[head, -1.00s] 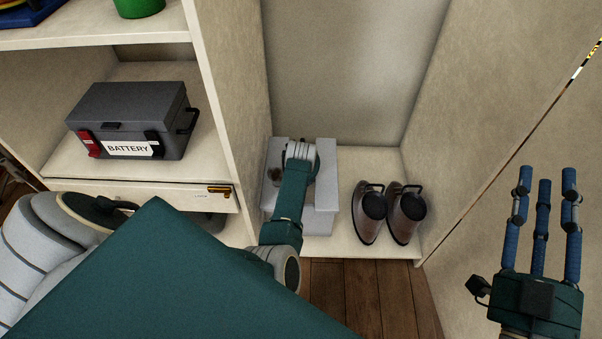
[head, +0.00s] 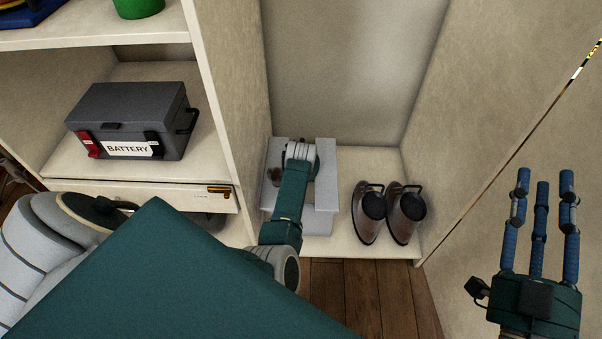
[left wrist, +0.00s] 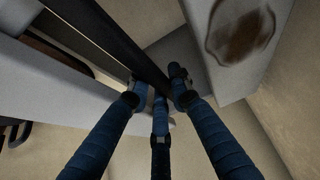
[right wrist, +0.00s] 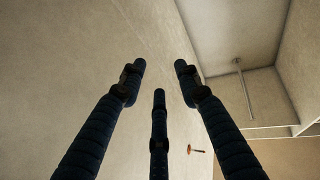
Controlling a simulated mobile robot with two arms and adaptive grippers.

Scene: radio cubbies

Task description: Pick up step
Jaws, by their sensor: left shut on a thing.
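The step (head: 325,190) is a light grey block-like stool on the cubby floor, beside the left partition. My left arm reaches down over it and hides its middle. In the left wrist view, my left gripper (left wrist: 158,88) has its blue fingers closed around a dark bar (left wrist: 108,42) that runs across the step. The step's grey face with a brown stain (left wrist: 240,32) shows at the upper right there. I cannot see a clear gap under the step. My right gripper (head: 545,182) is open and empty, off to the right; its spread fingers also show in the right wrist view (right wrist: 160,80).
A partition is close on the left, with a battery box (head: 130,118) on the shelf beyond. A side wall (head: 490,130) rises at right. Wooden floor (head: 345,290) is open in front.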

